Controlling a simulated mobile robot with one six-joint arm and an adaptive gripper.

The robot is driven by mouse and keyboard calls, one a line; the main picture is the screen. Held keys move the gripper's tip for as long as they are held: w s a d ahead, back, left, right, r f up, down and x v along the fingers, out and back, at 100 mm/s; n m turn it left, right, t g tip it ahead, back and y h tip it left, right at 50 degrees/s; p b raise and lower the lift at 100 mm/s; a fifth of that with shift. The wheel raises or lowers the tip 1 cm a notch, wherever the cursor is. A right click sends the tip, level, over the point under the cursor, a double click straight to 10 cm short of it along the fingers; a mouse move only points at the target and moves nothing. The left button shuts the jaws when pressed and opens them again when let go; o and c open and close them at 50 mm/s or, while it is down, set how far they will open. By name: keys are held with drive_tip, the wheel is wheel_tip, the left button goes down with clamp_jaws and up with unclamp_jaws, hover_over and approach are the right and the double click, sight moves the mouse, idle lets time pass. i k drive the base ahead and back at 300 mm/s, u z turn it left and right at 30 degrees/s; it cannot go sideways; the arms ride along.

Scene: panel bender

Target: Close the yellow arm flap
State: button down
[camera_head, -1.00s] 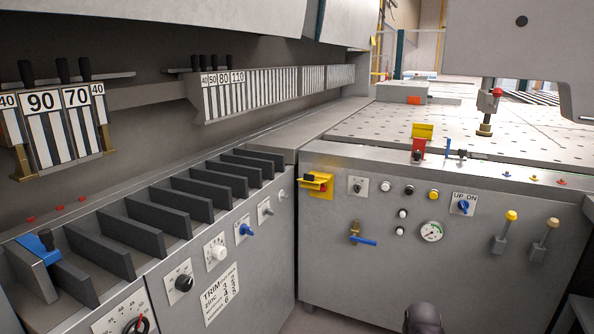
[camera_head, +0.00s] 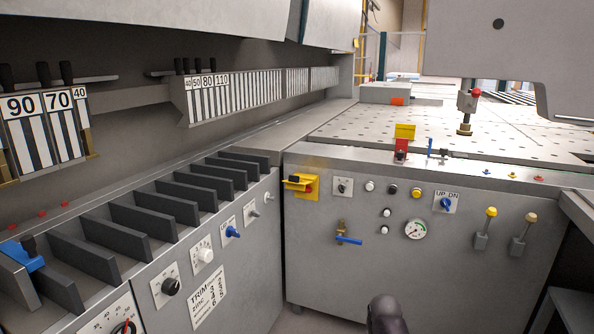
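A small yellow flap (camera_head: 405,131) stands raised above a red bracket (camera_head: 401,148) at the front edge of the perforated table. I take it for the yellow arm flap; its hinge is too small to make out. A dark rounded shape at the bottom centre seems to be part of my arm. It is well below the flap in the picture and apart from it. No gripper fingers show.
A blue pin (camera_head: 430,147) stands beside the flap. A red-marked press head (camera_head: 467,100) hangs over the table. A slotted bench (camera_head: 150,215) borders the left.

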sight(295, 182)
drive_tip(key=z, duration=0.05)
drive_tip(key=i, duration=1)
drive_tip(key=u, duration=0.05)
